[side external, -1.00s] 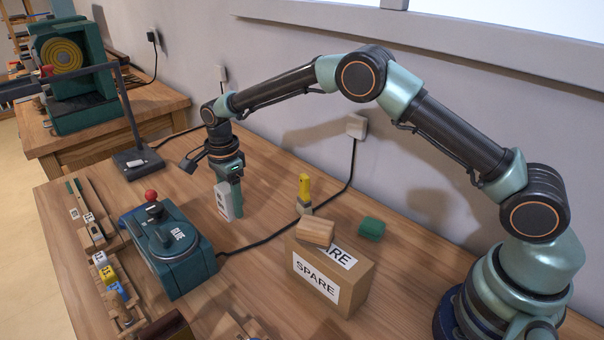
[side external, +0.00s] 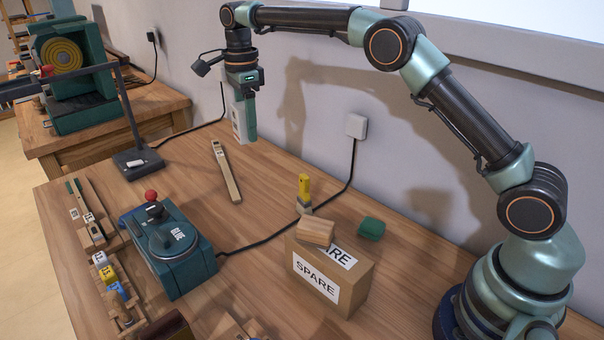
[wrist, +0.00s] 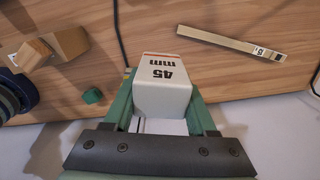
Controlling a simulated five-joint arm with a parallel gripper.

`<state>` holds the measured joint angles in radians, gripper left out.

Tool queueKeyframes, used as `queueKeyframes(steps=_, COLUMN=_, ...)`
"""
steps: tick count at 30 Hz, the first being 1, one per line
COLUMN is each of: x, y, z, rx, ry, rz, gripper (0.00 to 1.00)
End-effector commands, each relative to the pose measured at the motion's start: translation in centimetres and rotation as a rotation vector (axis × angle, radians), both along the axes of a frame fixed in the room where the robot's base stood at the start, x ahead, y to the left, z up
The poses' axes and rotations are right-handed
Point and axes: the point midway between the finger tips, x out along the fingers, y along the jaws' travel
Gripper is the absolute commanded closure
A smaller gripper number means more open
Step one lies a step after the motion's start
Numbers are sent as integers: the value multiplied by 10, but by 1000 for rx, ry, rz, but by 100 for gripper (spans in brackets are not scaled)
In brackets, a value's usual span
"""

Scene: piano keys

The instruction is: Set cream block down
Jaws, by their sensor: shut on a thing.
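The cream block (wrist: 165,72), marked "45 mm", sits between the two green fingers of my gripper (wrist: 160,112) in the wrist view. In the side external view the cream block (side external: 239,124) shows as a pale upright piece, partly covered by a green finger. My gripper (side external: 247,128) is shut on it and holds it well above the table, near the wall. A long pale wooden key (side external: 226,172) lies on the table below and in front; it also shows with a small label in the wrist view (wrist: 230,43).
A teal machine (side external: 175,258) with a red knob stands at front left. A SPARE box (side external: 355,290) with a wood block (side external: 316,231) on top stands right of centre. A yellow-handled tool (side external: 304,190), a green block (side external: 371,228) and a black cable are nearby. Middle table is mostly clear.

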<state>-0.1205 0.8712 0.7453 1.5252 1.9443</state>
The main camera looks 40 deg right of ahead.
Motion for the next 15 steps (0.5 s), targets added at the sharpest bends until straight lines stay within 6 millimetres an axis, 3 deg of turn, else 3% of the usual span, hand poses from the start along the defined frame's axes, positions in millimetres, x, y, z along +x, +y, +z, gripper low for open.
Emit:
queueKeyframes(steps=1, x=3, y=-27, z=0, rx=0, ry=0, rz=-73, gripper=99)
queueKeyframes(steps=6, x=6, y=-102, z=1, rx=0, ry=0, rz=-293, gripper=99)
queueKeyframes(steps=10, x=3, y=-146, z=1, rx=0, ry=0, rz=-421, gripper=99)
queueKeyframes(steps=15, x=-1, y=-177, z=1, rx=0, ry=0, rz=-515, gripper=99)
